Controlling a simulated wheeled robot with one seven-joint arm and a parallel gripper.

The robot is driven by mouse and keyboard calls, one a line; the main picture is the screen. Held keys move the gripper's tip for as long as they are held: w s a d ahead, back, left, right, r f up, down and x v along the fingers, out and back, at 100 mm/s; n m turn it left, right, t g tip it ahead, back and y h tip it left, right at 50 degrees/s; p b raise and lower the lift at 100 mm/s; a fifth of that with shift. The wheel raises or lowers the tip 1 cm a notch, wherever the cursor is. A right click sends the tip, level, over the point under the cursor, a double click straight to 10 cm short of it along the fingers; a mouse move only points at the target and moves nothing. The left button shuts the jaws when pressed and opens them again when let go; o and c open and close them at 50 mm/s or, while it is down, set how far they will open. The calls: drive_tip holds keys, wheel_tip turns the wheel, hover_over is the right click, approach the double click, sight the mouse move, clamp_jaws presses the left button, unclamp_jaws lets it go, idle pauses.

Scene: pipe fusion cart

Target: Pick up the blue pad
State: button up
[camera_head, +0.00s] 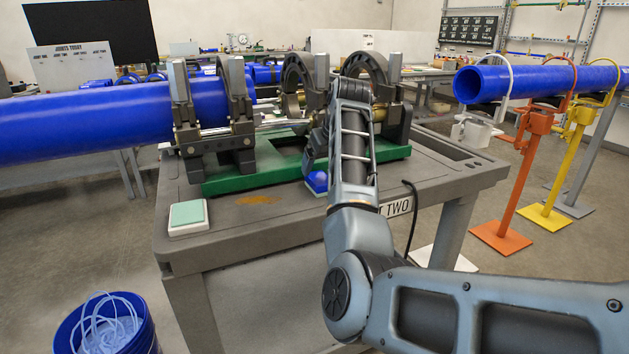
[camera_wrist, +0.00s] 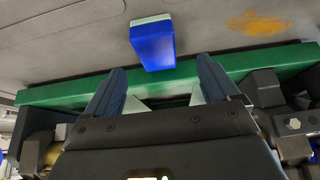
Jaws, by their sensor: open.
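The blue pad (camera_wrist: 153,45) shows in the wrist view as a blue block on a pale base, on the grey cart top ahead of my fingers. In the head view the blue pad (camera_head: 317,182) lies by the front edge of the green base, partly covered by my arm. My gripper (camera_wrist: 160,78) is open, its two dark fingers apart with nothing between them. The pad lies just past the fingertips, roughly in line with the gap, apart from them. In the head view my arm mostly hides the gripper.
The grey cart (camera_head: 262,222) carries a green base (camera_head: 240,182) with clamps holding a long blue pipe (camera_head: 90,122). A pale green pad (camera_head: 187,214) lies at the cart's left corner. A blue bucket (camera_head: 142,335) stands on the floor. Orange (camera_head: 516,190) and yellow stands are at right.

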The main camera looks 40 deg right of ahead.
sight(319, 177)
drive_tip(key=x, duration=0.7)
drive_tip(key=shift+w+d, duration=0.15)
drive_tip(key=shift+d, duration=0.2)
drive_tip(key=shift+c, duration=0.2)
drive_tip(key=c, duration=1.1)
drive_tip(key=shift+r, duration=0.1)
drive_tip(key=shift+r, duration=0.45)
drive_tip(key=r, duration=0.3)
drive_tip(key=shift+s+d+r, duration=0.25)
drive_tip(key=shift+d, duration=0.15)
drive_tip(key=s+d+r, duration=0.6)
drive_tip(key=s+d, duration=0.1)
drive_tip(key=shift+s+d+r, duration=0.25)
drive_tip(key=shift+s, duration=0.1)
